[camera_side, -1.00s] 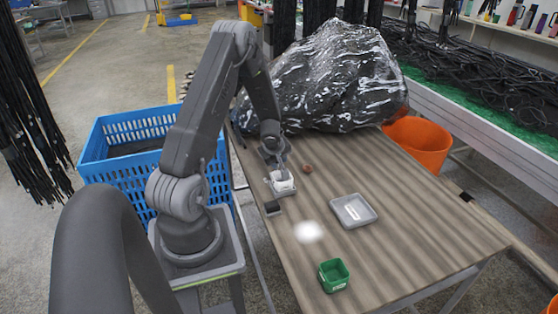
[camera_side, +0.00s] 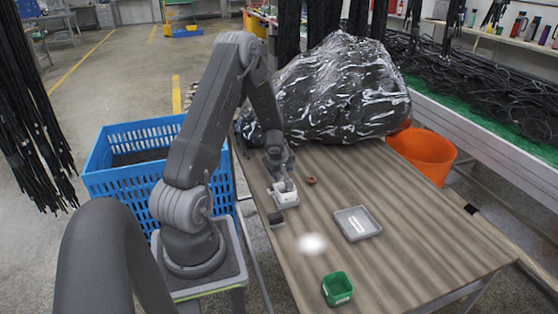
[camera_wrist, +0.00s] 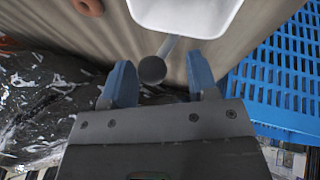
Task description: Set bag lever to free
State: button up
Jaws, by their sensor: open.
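A small white box (camera_side: 285,197) stands near the table's left edge in the side view. In the wrist view the white box (camera_wrist: 185,14) is at the top, and a grey lever with a round dark knob (camera_wrist: 152,69) extends from it towards me. My gripper (camera_wrist: 161,82) is open, with one blue finger on each side of the knob and gaps between knob and fingers. In the side view my gripper (camera_side: 287,182) is right at the box and hides part of it and the lever. The lever's setting cannot be read.
A large black plastic-wrapped bag (camera_side: 335,90) lies behind my gripper. A blue crate (camera_side: 125,165) stands left, an orange bin (camera_side: 425,157) right.

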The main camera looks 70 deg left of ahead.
jog(key=v, duration=1.3)
jog(key=shift+s, duration=0.1)
jog(key=g+h, duration=0.4)
send_over(282, 177)
jog(key=w, duration=0.3)
jog(key=f, duration=0.1)
jog(key=g, duration=0.1)
jog(key=shift+h, duration=0.4)
jog(key=f, duration=0.4)
jog(key=s+f, duration=0.1)
jog(key=f, duration=0.4)
jog(key=s+f, duration=0.1)
jog(key=f, duration=0.3)
jog(key=shift+s+a+f, duration=0.15)
jog(key=shift+s, duration=0.1)
jog(key=shift+c, duration=0.3)
grip_shut()
